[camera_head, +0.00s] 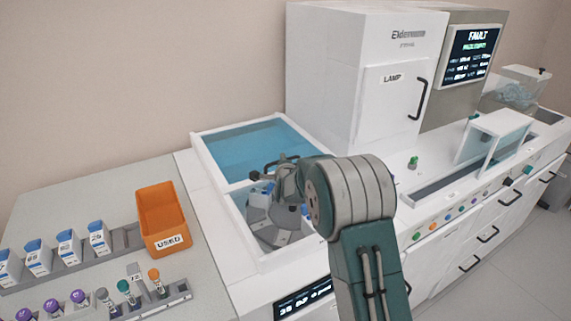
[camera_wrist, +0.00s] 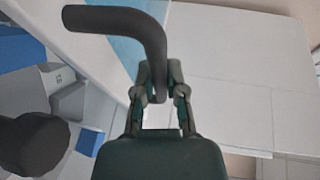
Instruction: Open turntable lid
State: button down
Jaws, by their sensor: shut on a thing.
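The turntable lid (camera_head: 250,148) is a blue see-through panel in a white frame at the back of the analyser's left bay. The grey turntable (camera_head: 265,232) shows uncovered in front of it, partly hidden by my arm. A dark bent handle (camera_wrist: 120,20) crosses the top of the wrist view, beside the lid's white frame and blue pane (camera_wrist: 125,50). My gripper (camera_wrist: 158,85) is shut on this handle, with a finger on each side of its bar. In the head view my gripper (camera_head: 284,182) is at the lid's front edge, largely behind my wrist.
An orange USED bin (camera_head: 162,212) stands on the bench to the left, near racks of blue-capped packs (camera_head: 68,245) and capped tubes (camera_head: 125,290). A tall white LAMP cabinet (camera_head: 365,80) rises close behind and right of the bay. A screen (camera_head: 470,54) reads FAULT.

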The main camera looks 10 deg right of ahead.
aim_at(279, 156)
jog(key=shift+w+a+f, duration=0.15)
jog(key=shift+w+a, duration=0.15)
jog(key=shift+w, duration=0.45)
jog(key=shift+w+a+f, duration=0.1)
jog(key=shift+w+a, duration=0.15)
jog(key=shift+w, duration=0.45)
jog(key=c, duration=0.8)
grip_release()
jog(key=shift+o, duration=0.6)
jog(key=shift+r, duration=0.1)
jog(key=s+r, duration=0.2)
jog(key=s, duration=0.9)
jog(key=shift+s+a, duration=0.3)
jog(key=shift+s, duration=0.05)
